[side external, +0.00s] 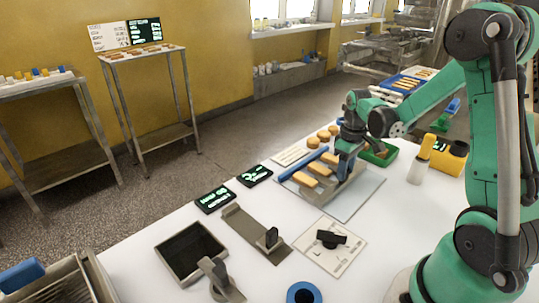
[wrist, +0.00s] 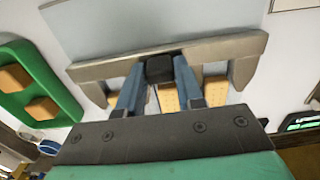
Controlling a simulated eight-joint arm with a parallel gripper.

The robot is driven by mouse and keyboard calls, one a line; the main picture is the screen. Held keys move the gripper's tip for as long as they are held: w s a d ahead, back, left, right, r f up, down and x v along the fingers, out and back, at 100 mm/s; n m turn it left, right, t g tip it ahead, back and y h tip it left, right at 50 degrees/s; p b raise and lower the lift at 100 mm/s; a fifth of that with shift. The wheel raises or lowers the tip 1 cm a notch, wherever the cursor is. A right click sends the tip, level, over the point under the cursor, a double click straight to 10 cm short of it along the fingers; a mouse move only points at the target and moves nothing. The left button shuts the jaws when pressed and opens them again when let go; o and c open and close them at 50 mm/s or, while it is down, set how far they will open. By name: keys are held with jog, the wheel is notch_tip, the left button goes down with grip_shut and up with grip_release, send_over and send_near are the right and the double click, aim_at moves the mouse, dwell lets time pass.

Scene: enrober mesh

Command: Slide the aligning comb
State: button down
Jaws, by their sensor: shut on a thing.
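The aligning comb is a grey bar with short end teeth, lying across the wrist view (wrist: 220,48). A black knob (wrist: 160,69) stands at its middle. My gripper (wrist: 161,72) has its two blue fingers shut on this knob. In the side view my gripper (side external: 346,163) is low over the mesh area, and the arm hides much of the comb. Several tan bars (side external: 303,180) lie in a row beside a blue rail (side external: 298,166). In the wrist view, tan bars (wrist: 168,97) show on the toothed side of the comb, partly hidden by the fingers.
A pale grey plate (side external: 358,192) lies bare at the near right of the comb. A green tray (side external: 384,155) with tan pieces stands behind my gripper. A black-handled plate (side external: 330,243) lies in front.

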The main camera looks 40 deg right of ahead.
aim_at(330, 172)
jog(key=shift+w, duration=2.05)
jog(key=c, duration=0.6)
grip_release()
jog(key=shift+o, duration=0.2)
jog(key=shift+r, duration=2.8)
jog(key=shift+a+r, duration=0.25)
jog(key=shift+a, duration=0.15)
jog(key=s+a+r+t, duration=0.2)
jog(key=a+t, duration=0.1)
jog(key=a, duration=0.5)
jog(key=s+a+r+t, duration=0.2)
jog(key=s+a+t, duration=0.1)
jog(key=a, duration=0.6)
jog(key=shift+s+r+t, duration=0.15)
jog(key=shift+r+t, duration=0.25)
jog(key=shift+t, duration=0.2)
